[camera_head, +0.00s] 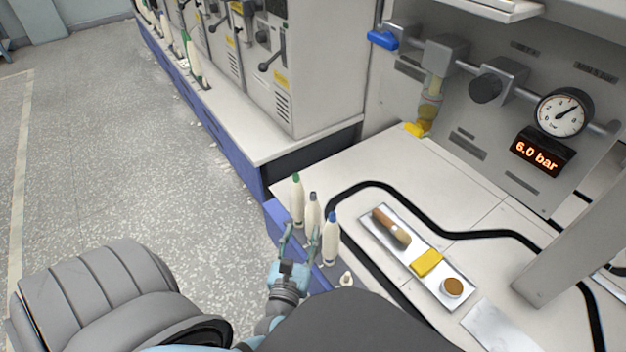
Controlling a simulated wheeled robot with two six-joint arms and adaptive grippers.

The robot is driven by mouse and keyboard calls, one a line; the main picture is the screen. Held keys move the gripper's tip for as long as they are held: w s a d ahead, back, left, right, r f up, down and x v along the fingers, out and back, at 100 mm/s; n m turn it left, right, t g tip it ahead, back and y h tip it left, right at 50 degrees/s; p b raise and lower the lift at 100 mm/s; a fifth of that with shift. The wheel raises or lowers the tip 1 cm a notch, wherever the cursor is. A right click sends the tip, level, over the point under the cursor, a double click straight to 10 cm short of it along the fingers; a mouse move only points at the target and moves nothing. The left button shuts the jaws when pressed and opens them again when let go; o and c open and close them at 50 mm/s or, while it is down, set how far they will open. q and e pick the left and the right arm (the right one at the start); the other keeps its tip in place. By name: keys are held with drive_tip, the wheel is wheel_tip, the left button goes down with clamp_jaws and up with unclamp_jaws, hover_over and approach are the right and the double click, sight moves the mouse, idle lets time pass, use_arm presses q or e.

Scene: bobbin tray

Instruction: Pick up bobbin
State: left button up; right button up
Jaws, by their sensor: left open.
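Three white bobbins stand upright in a row near the left edge of the white worktop. One has a green tip (297,204), the middle one a dark tip (313,212) and the nearest one a blue tip (331,241). My left gripper (302,232) is open, its fingers pointing up toward the row. Its fingertips overlap the lower part of the middle bobbin in the picture; I cannot tell whether they touch it. A small pale tip (346,279) shows nearer me, its lower part hidden. My right gripper is not in view.
A tray (404,253) on the worktop holds a wooden-handled tool (391,226), a yellow block (427,262) and a round brown-topped item (452,287). A black line curves around it. A pressure gauge (563,112) and valves are behind. Floor at left is clear.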

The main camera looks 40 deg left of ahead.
sight(312, 198)
use_arm(q)
drive_tip(key=x, duration=0.9)
drive_tip(key=shift+r, duration=0.1)
drive_tip(key=x, duration=0.1)
drive_tip(key=b+x, duration=0.1)
drive_tip(key=x, duration=0.2)
drive_tip(key=shift+w+a+f+b, duration=0.1)
drive_tip(key=shift+a+f+b, duration=0.05)
drive_tip(key=shift+f+b, duration=0.25)
drive_tip(key=shift+w+a, duration=0.1)
drive_tip(key=shift+w, duration=0.2)
clamp_jaws()
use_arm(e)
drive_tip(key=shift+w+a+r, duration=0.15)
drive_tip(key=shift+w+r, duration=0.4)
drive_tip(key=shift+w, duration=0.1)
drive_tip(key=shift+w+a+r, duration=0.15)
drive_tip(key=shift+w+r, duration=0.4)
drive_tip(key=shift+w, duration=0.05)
